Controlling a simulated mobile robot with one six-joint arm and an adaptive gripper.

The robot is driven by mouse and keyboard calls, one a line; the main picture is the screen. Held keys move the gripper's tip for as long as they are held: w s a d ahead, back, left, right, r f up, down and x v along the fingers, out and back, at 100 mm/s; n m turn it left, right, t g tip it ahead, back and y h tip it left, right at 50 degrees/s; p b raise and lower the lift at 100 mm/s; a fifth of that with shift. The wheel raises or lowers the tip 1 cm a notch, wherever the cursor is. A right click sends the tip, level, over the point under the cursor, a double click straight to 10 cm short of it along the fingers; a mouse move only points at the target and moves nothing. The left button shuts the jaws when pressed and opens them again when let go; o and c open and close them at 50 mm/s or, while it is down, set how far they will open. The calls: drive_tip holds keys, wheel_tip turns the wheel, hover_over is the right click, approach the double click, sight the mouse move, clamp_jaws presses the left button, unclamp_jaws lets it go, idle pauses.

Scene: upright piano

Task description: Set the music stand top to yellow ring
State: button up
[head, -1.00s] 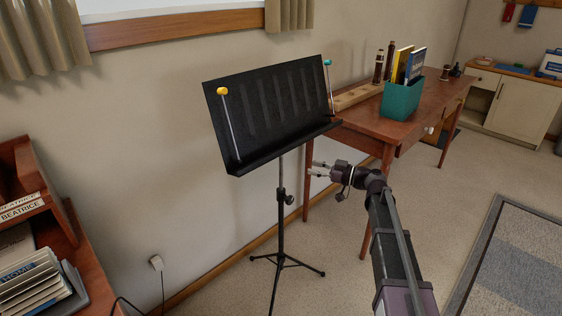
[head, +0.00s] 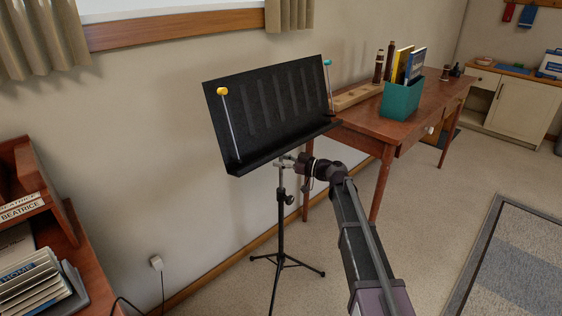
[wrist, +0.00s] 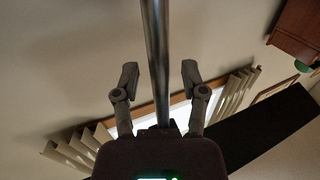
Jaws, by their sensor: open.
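The black music stand top (head: 270,105) is a tilted panel with a lower lip on a thin upright post (head: 281,232). A clip with a yellow knob (head: 222,91) is at its left edge, and one with a teal knob (head: 327,62) at its right. A collar with a knob (head: 289,199) sits on the post. My gripper (head: 284,162) is just under the lip, at the upper post. In the wrist view, the bright metal post (wrist: 157,50) runs between my open fingers (wrist: 160,74), with gaps on both sides. I cannot make out a yellow ring on the post.
A wooden table (head: 400,128) with a teal box of books (head: 402,98) stands behind, right of the stand. A wall is behind the stand. The tripod feet (head: 285,262) spread on the floor. A wooden desk (head: 85,255) is at left. Floor between stand and rug is clear.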

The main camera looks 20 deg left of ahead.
sight(283, 116)
clamp_jaws()
drive_tip(key=shift+r, duration=0.2)
idle(0.3)
wheel_tip(283, 116, up, 16)
drive_tip(key=p, duration=1.6)
drive_tip(key=shift+w+a+f, duration=0.1)
unclamp_jaws()
